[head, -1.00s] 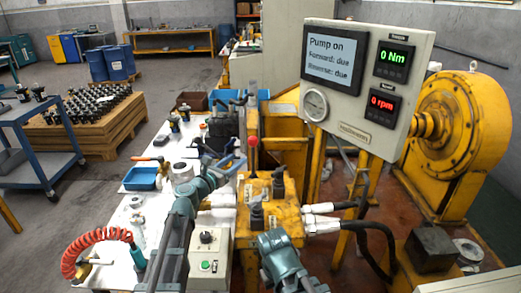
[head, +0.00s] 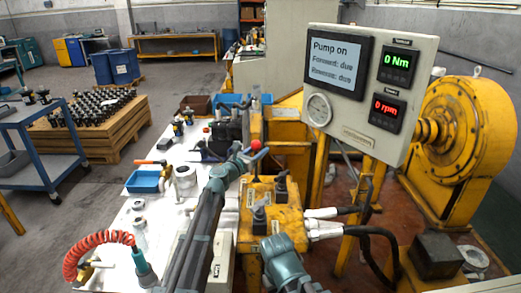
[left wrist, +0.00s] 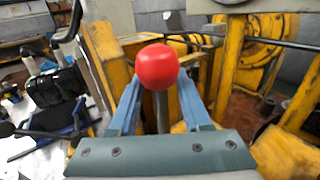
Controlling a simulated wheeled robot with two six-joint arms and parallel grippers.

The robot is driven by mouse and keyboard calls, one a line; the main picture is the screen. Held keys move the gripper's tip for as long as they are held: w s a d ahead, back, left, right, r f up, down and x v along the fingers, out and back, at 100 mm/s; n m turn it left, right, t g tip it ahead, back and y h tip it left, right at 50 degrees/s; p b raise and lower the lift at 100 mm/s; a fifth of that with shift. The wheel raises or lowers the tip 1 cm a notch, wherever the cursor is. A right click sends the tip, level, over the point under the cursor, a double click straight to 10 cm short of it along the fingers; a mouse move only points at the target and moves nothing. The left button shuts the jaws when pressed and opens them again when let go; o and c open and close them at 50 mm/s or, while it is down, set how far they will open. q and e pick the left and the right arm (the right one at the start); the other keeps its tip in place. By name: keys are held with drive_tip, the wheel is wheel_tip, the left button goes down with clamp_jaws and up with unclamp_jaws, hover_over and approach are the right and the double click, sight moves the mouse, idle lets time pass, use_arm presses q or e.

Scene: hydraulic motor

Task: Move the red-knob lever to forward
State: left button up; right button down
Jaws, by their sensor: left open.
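The red-knob lever (head: 256,145) stands on the yellow valve block (head: 284,220) in the head view. Its red ball also shows large in the left wrist view (left wrist: 157,66), with the grey shaft below it. My left gripper (head: 250,154) is at the lever, just below the knob. Its two blue fingers (left wrist: 158,105) are open, one on each side of the shaft, with gaps visible. The lever's lower end is hidden behind the gripper's body in the wrist view.
The panel's screen (head: 337,62) reads "Pump on", with Forward and Reverse both "due"; the meters show 0 Nm and 0 rpm. A white bench (head: 125,225) lies left.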

use_arm(q)
drive_tip(key=shift+w+d, duration=0.4)
drive_tip(key=shift+w, duration=0.15)
clamp_jaws()
idle(1.2)
